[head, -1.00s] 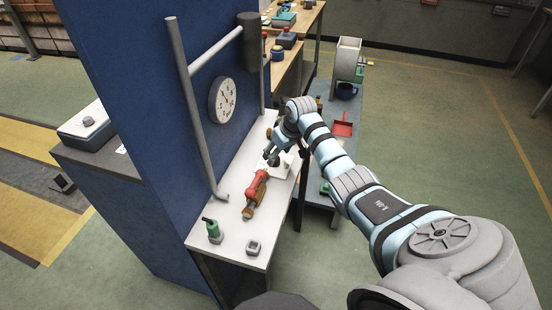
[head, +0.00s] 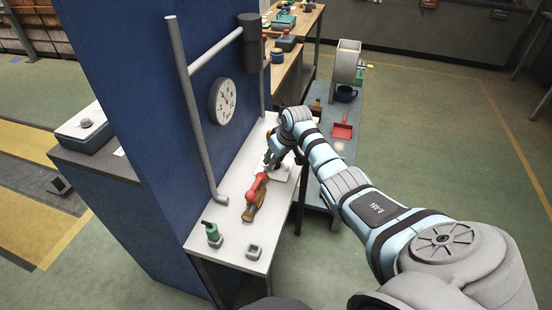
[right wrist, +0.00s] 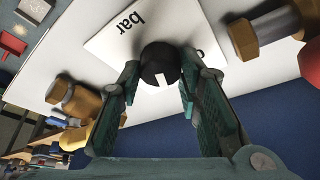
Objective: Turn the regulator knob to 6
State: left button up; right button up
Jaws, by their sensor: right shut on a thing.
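The regulator knob (right wrist: 160,66) is round and black with a white pointer mark. It sits on a white plate (right wrist: 112,52) printed "bar"; most of the scale is hidden or out of frame. My right gripper (right wrist: 165,80) has one finger on each side of the knob and is shut on it. In the head view the right gripper (head: 272,163) reaches down to the bench, and the knob is largely hidden there. A round white gauge (head: 223,101) hangs on the blue wall; its reading is too small to tell. My left gripper is not in view.
A red-handled brass valve (head: 255,194) lies close beside the gripper on the white bench (head: 232,238). A green-topped fitting (head: 212,233) and a small grey square part (head: 254,251) stand at the near end. A grey pipe (head: 195,120) rises along the wall.

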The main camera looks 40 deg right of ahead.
jog(key=shift+a+r+m+h+p, duration=0.15)
jog(key=shift+m+h+p, duration=0.15)
jog(key=shift+m+p, duration=0.65)
jog(key=shift+r+m+h+p, duration=0.15)
jog(key=shift+m+h+p, duration=0.3)
jog(key=shift+p, duration=0.75)
jog(key=shift+f+m+p, duration=0.1)
jog(key=shift+m+p, duration=0.35)
jog(key=shift+m, duration=0.45)
jog(key=shift+w+f+m+g+h, duration=0.1)
jog(key=shift+m+g+h, duration=0.3)
jog(key=shift+m, duration=0.3)
jog(key=shift+m+h, duration=0.25)
jog(key=shift+m, duration=0.55)
jog(key=o, duration=1.1)
jog(key=shift+w+f, duration=0.1)
jog(key=shift+o, duration=0.2)
